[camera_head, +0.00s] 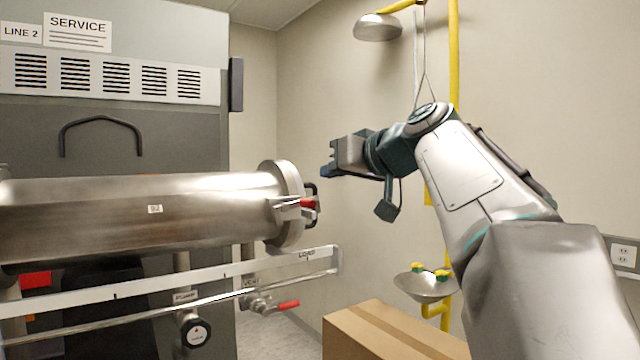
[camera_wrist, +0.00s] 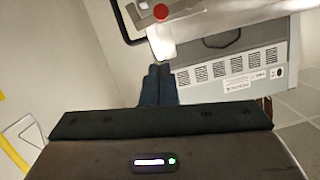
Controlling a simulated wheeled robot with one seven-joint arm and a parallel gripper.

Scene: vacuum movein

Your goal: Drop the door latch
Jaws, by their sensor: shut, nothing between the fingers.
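The door latch (camera_head: 308,203) has a red grip and sits at the right end of a horizontal steel chamber (camera_head: 140,210), by the round door flange (camera_head: 285,205). In the wrist view a red round end (camera_wrist: 161,12) shows at the top, beside a pale metal part. My gripper (camera_head: 328,171) is to the right of the flange and a little above the red grip, apart from it in the head view. Its fingers (camera_wrist: 158,85) are together and empty in the wrist view. The far side of the door is hidden.
A cardboard box (camera_head: 385,335) stands at the lower middle. A yellow-piped eyewash basin (camera_head: 425,288) and shower head (camera_head: 377,27) are behind my arm.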

